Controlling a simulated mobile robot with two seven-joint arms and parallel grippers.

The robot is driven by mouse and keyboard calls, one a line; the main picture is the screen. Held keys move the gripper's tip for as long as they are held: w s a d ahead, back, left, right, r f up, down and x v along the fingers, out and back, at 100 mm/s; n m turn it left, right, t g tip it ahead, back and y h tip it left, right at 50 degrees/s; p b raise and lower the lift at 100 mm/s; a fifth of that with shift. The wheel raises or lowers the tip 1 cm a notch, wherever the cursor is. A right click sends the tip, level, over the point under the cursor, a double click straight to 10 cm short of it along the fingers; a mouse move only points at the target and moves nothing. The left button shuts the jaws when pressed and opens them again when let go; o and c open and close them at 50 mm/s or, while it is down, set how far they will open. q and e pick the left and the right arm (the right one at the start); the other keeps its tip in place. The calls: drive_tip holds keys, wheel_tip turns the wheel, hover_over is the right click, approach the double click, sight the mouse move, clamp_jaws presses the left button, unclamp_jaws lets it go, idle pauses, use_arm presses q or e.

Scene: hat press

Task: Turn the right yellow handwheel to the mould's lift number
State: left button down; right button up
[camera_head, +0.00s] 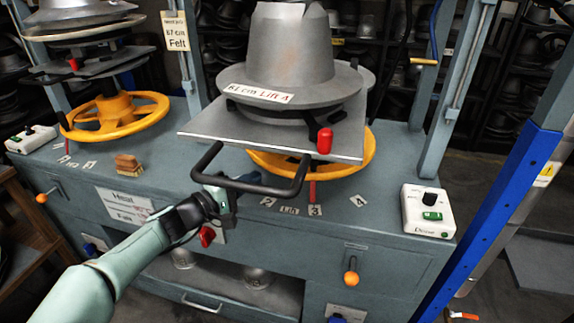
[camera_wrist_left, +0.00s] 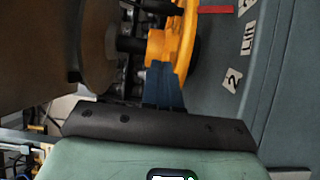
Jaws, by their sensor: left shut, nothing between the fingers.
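The right yellow handwheel (camera_head: 362,160) lies flat under the mould's plate, which hides much of it. Number tags 2, 3 (camera_head: 315,210) and 4 (camera_head: 358,201) sit on the bench; a red pointer (camera_head: 312,190) stands at 3. My left gripper (camera_head: 245,179) is at the wheel's near left side, partly behind a black handle. My right gripper is out of view.
The black bar handle (camera_head: 262,188) sticks out from the plate close to my left gripper. A second yellow handwheel (camera_head: 117,117) is at the left. A white control box (camera_head: 427,211) stands at the bench's right end.

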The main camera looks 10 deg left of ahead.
use_arm(q)
drive_tip(key=s+d+x, duration=0.1)
drive_tip(key=d+x, duration=0.1)
drive_tip(key=x, duration=1.1)
drive_tip(key=shift+s+d, duration=0.25)
drive_tip(key=shift+s, duration=0.1)
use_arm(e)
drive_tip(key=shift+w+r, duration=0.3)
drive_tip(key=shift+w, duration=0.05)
use_arm(q)
drive_tip(key=shift+d+r, duration=0.1)
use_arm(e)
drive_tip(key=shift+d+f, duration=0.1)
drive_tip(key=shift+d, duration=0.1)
